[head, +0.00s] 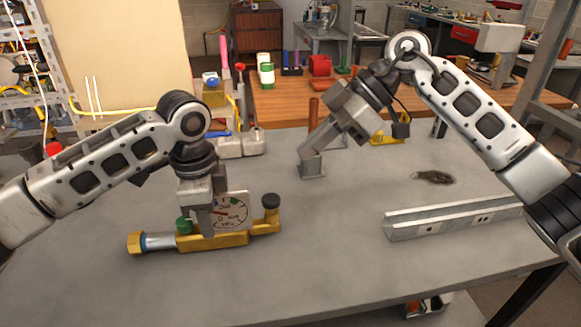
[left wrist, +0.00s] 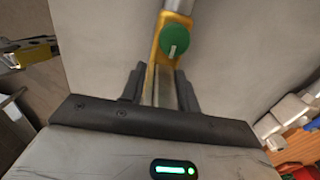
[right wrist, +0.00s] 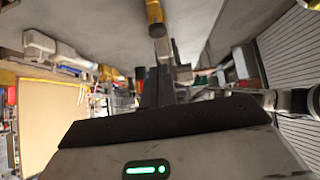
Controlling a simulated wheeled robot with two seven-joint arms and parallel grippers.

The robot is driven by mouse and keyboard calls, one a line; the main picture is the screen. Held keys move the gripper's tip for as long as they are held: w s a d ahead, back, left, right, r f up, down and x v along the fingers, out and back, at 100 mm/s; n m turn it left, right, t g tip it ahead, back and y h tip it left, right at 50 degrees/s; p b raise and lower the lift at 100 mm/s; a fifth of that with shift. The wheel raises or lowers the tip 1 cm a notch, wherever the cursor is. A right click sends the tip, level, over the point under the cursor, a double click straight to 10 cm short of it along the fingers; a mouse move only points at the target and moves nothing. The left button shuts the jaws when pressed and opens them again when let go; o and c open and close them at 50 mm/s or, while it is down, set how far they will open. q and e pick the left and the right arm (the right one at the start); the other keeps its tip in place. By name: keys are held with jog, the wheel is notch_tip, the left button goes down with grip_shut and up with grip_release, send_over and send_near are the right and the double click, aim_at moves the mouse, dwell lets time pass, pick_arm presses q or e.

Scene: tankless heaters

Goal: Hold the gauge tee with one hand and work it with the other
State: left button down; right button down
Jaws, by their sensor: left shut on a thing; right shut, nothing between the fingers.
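The gauge tee (head: 212,241) has a brass-yellow body, a white dial (head: 231,211), a green knob (head: 183,225), a black knob (head: 270,201) at its right end and a silver tube with a yellow hex end at its left. It lies level at the grey table's front left; whether it touches the table is unclear. My left gripper (head: 207,228) is shut on its body from above, between green knob and dial. In the left wrist view the green knob (left wrist: 174,41) shows just beyond the fingers. My right gripper (head: 311,168) is shut and empty, low over the table, right of the tee and apart from it.
A grey metal channel (head: 450,218) lies on the table's right side, with a dark patch (head: 435,177) behind it. A yellow item (head: 385,137) and white fittings (head: 240,143) stand at the back. The table's front middle (head: 320,260) is clear.

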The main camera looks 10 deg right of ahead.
jog(key=shift+v, duration=1.25)
jog(key=shift+a, duration=0.1)
dwell(1.1)
notch_tip(320, 180, up, 2)
jog(key=shift+r, duration=0.1)
send_over(264, 198)
jog(key=d, duration=0.3)
notch_tip(264, 198, down, 7)
notch_tip(264, 198, down, 4)
jog(key=shift+f, duration=0.1)
